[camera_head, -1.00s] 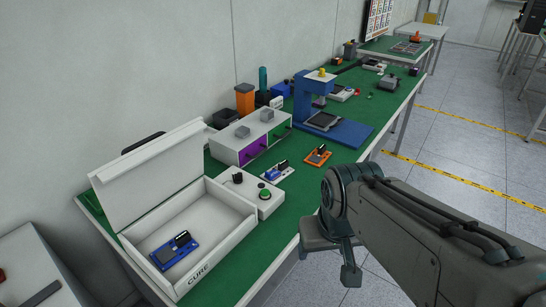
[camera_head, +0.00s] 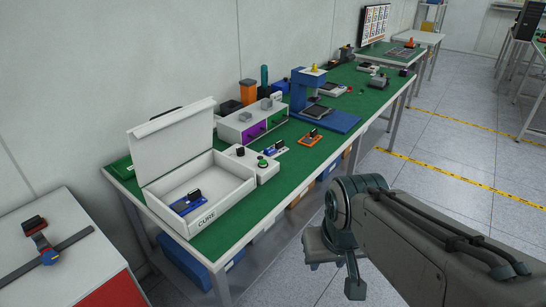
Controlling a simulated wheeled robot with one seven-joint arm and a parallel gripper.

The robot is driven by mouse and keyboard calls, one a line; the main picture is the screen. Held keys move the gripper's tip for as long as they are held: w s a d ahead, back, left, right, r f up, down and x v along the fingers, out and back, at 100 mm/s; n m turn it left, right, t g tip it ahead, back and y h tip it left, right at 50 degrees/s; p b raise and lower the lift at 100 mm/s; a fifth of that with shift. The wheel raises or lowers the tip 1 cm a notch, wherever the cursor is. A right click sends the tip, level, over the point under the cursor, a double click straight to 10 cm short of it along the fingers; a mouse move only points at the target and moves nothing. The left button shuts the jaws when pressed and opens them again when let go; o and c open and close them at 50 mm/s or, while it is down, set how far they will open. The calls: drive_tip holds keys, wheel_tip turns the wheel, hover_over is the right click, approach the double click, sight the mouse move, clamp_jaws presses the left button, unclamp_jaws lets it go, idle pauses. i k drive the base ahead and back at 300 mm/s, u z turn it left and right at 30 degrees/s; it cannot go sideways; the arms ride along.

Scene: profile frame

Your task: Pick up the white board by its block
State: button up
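The white board (camera_head: 282,145) lies on the green table top beyond the white control box. It is small in view, with blue parts and a dark upright block (camera_head: 280,143) on it. My gripper (camera_head: 334,279) is off the table's front edge, over the floor, at lower right of the board and well apart from it. Its two fingers are spread with nothing between them.
An open white CURE box (camera_head: 207,222) holds a blue board (camera_head: 186,205). A control box with a green button (camera_head: 262,163) stands beside it. An orange board (camera_head: 311,139) and a blue press (camera_head: 340,122) are farther along. A white cabinet (camera_head: 75,262) stands at left.

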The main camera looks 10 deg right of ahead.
sight(279, 146)
drive_tip(key=u, duration=0.45)
drive_tip(key=k, duration=0.2)
drive_tip(key=z, duration=1.4)
drive_tip(key=i, duration=1.2)
drive_tip(key=u, duration=0.75)
drive_tip(key=i, duration=1)
drive_tip(key=u, duration=0.95)
